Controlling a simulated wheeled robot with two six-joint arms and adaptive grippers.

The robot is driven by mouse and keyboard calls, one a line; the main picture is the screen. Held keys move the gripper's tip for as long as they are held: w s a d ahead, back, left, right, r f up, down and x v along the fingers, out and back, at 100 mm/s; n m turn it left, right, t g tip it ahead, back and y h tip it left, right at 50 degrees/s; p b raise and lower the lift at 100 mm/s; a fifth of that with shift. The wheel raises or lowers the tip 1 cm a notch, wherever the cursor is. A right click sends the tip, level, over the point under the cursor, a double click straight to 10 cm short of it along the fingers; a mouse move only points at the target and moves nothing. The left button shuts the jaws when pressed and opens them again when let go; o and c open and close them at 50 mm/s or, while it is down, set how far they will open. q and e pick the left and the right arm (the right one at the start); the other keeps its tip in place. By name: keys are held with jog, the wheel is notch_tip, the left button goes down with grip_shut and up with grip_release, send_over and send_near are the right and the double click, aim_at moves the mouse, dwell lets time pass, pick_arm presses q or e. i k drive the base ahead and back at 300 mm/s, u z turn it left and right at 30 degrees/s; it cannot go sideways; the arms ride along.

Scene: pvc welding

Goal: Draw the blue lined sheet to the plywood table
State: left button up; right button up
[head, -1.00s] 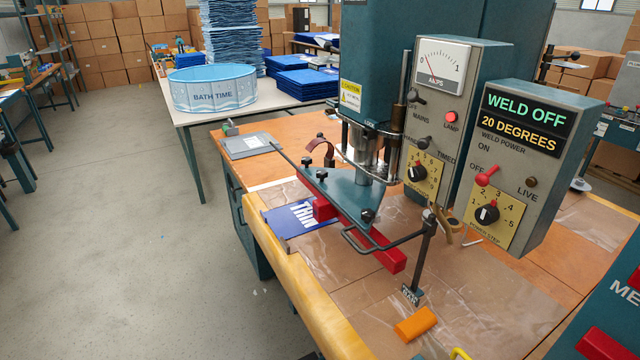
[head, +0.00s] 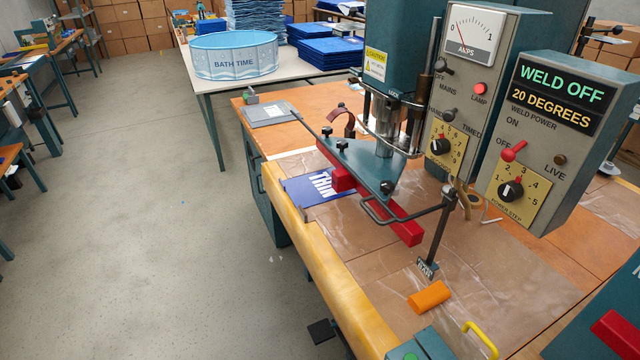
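Neither of my grippers shows in the head view.
The welding machine's control box (head: 547,140) reads WELD OFF, 20 DEGREES. An orange block (head: 429,298) and a grey plate (head: 266,115) lie on the bench. A white table behind holds a BATH TIME pool (head: 234,56) and blue stacks (head: 327,49). The floor (head: 150,250) at left is clear.

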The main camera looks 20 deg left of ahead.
aim_at(313, 189)
jog(key=u, duration=0.05)
jog(key=k, duration=0.5)
jog(key=u, duration=1.8)
jog(key=i, duration=4.9)
jog(key=z, duration=2)
